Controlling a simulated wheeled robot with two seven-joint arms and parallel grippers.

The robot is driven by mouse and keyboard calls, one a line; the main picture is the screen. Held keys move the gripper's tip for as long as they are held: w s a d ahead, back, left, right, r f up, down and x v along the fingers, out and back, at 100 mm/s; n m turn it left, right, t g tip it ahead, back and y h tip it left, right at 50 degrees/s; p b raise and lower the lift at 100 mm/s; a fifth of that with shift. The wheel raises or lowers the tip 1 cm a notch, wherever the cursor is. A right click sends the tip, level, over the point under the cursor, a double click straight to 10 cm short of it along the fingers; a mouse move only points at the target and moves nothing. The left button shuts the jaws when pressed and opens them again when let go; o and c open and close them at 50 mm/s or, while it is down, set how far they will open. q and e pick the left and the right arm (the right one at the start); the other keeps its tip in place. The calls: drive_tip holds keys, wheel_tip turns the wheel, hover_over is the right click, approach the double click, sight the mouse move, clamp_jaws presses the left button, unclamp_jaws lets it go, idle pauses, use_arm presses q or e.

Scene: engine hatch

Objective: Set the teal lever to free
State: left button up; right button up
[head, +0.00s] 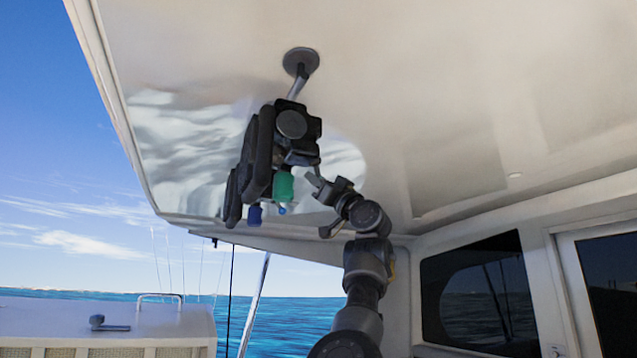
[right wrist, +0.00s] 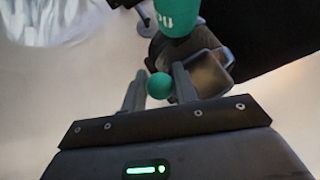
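A teal cylinder (head: 283,186) hangs at the lower right of a dark device in the head view. In the right wrist view the teal cylinder (right wrist: 177,14) carries pale lettering, and a teal ball (right wrist: 160,86) appears below it. My right gripper (head: 313,184) is just right of the device, its fingers apart. In the right wrist view the ball lies in line between the two fingers of my right gripper (right wrist: 160,84); whether they touch it, I cannot tell. The ball is not clearly visible in the head view. My left gripper is not in view.
The dark device (head: 259,155) hangs from the white ceiling (head: 430,90) by a grey rod with a round plate (head: 301,62). A blue cylinder (head: 255,215) and a small blue tip (head: 282,210) sit at its lower end. Free space lies below it.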

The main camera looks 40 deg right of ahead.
drive_tip(key=o, duration=0.4)
drive_tip(key=shift+c, duration=0.2)
drive_tip(key=shift+s+f+b, duration=0.2)
drive_tip(key=shift+f+b, duration=0.15)
drive_tip(key=shift+b, duration=0.1)
drive_tip(key=b+v, duration=0.8)
drive_tip(key=v, duration=0.2)
drive_tip(key=shift+s, duration=0.15)
drive_tip(key=shift+r, duration=0.15)
